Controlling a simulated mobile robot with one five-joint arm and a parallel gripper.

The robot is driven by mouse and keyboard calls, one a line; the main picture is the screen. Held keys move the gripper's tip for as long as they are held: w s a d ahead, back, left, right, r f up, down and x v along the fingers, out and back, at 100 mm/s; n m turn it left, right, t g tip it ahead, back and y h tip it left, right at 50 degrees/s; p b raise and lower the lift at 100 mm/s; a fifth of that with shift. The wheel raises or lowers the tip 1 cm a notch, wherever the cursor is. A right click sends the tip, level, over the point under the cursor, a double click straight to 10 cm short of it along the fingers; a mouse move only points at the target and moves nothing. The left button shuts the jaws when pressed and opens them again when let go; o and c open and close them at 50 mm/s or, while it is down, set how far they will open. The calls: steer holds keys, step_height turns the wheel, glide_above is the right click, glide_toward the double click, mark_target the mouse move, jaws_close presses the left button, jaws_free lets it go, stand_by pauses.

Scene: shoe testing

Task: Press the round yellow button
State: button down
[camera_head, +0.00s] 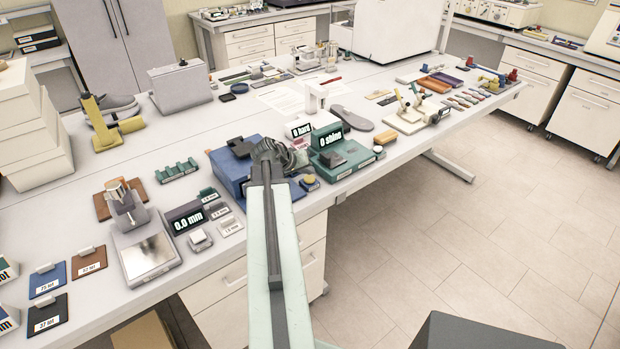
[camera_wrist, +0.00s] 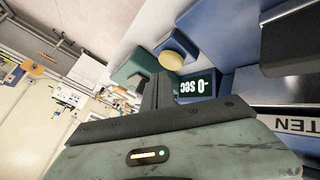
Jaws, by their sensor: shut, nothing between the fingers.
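The round yellow button (camera_head: 309,180) sits on a small blue block at the front right of the blue machine (camera_head: 229,172). It also shows in the wrist view (camera_wrist: 172,59), upper middle, on a blue block beside a dark display reading "-0 sec" (camera_wrist: 196,86). My gripper (camera_head: 266,150) is shut and empty, over the blue machine, to the left of and beyond the button in the head view. In the wrist view the closed fingers (camera_wrist: 160,80) point up, with their tips just below the button. I cannot tell how large the gap is.
A green machine (camera_head: 333,143) reading "0 shine" stands right of the gripper, with another yellow round piece (camera_head: 378,149) at its front. A 0.0 mm gauge (camera_head: 185,217) and a metal-plated scale (camera_head: 149,252) stand to the left. The table's front edge is close by; open floor lies right.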

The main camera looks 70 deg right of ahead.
mark_target(307, 179)
steer(key=shift+f, duration=0.15)
steer(key=shift+w+f+b, duration=0.1)
steer(key=shift+f+b, duration=0.15)
steer(key=shift+b, duration=0.15)
steer(key=shift+f+b, duration=0.45)
stand_by(0.6)
stand_by(0.3)
steer(key=shift+r+p, duration=0.85)
step_height(307, 179, up, 5)
steer(key=p, duration=0.5)
steer(key=shift+r, duration=0.15)
stand_by(0.4)
